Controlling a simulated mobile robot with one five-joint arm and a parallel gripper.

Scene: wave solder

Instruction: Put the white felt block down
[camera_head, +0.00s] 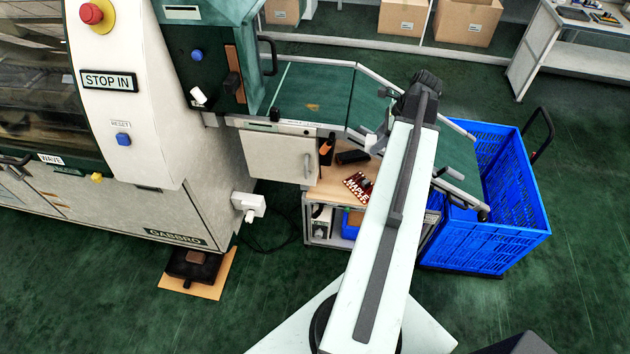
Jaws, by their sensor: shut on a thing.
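My gripper (421,88) is the dark end of my pale arm, up over the far part of the green conveyor and its ramp. It is seen from behind, and its fingertips are hidden by the arm. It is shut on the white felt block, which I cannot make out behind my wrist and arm. Below and left of it is a small wooden-topped bench (322,190), partly covered by my arm. A dark red item lettered MAPLE (357,186) and a black item (352,157) lie on this bench.
The pale wave solder machine (190,205) fills the left. A green conveyor (316,95) runs from it to a ramp with metal rails. A blue crate (508,228) stands at the right. Cartons (466,20) and a white table (540,42) are at the back. Green floor (575,310) is clear at lower right.

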